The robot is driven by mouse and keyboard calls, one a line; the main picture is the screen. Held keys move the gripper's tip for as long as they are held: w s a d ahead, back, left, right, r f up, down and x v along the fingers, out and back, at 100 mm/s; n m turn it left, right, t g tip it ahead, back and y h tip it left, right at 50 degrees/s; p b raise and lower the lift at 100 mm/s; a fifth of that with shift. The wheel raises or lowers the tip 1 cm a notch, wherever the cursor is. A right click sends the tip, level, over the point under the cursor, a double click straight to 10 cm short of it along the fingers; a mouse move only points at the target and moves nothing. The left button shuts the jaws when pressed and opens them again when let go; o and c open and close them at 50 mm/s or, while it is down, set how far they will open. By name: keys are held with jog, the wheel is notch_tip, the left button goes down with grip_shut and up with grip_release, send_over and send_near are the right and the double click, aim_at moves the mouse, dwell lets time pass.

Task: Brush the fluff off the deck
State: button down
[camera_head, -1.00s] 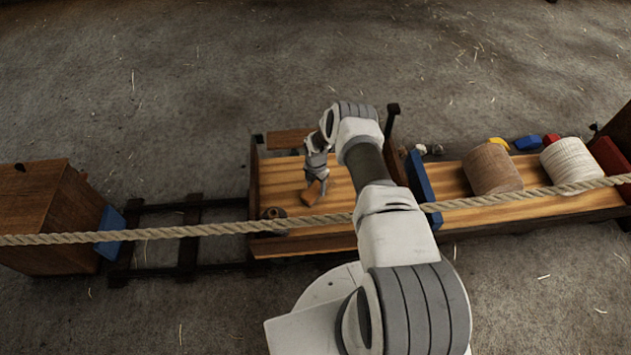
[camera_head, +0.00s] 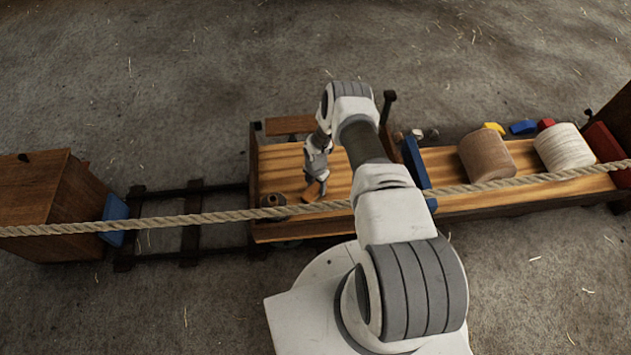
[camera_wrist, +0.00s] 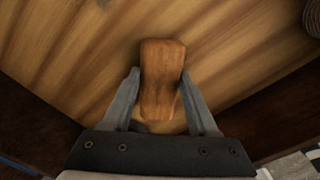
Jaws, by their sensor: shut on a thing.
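My gripper (camera_head: 317,178) is over the left part of the wooden deck (camera_head: 278,172). It is shut on a brown wooden block-like handle, likely the brush (camera_head: 313,191). In the wrist view the brush (camera_wrist: 162,75) sits between the two fingers, its rounded wooden top facing the camera and the striped deck planks (camera_wrist: 70,50) beneath it. The bristles are hidden. I cannot tell whether it touches the deck. No fluff can be made out on the deck in either view.
A taut rope (camera_head: 230,216) crosses in front of the deck. A dark round item (camera_head: 273,201) stands at the deck's front left. A blue board (camera_head: 418,172) bounds the deck's right; beyond it are a brown drum (camera_head: 486,156) and a white rope spool (camera_head: 565,147). A wooden box (camera_head: 45,205) stands far left.

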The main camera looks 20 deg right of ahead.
jog(key=shift+s+f, duration=0.3)
jog(key=shift+s, duration=0.2)
jog(key=shift+r+p, duration=0.3)
jog(key=shift+r, duration=0.15)
jog(key=shift+w+r+p, duration=0.15)
jog(key=shift+r+p, duration=0.6)
jog(key=shift+r, duration=0.6)
jog(key=shift+w+r+p, duration=0.15)
jog(key=shift+r+p, duration=0.6)
jog(key=shift+r, duration=0.6)
jog(key=shift+r+p, duration=0.9)
jog(key=shift+r, duration=0.6)
jog(key=shift+w+r, duration=0.1)
